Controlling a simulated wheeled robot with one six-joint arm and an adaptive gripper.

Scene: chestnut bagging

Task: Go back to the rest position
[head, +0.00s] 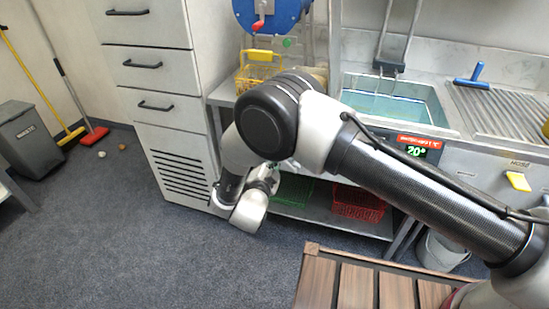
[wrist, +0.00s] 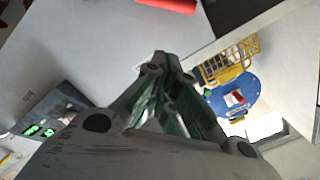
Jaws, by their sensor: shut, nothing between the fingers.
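My gripper (wrist: 160,65) shows in the wrist view with its two fingers together at the tips, shut and empty. In the head view my arm is bent across the middle of the picture, its elbow high and its wrist hanging low before the white drawer cabinet (head: 158,70). The fingers are mostly hidden behind my own arm there. No chestnut or bag can be made out at the gripper.
A green crate (head: 292,190) and a red crate (head: 357,203) sit on the shelf below. A slatted wooden top (head: 357,284) is in front. The floor at left is mostly clear.

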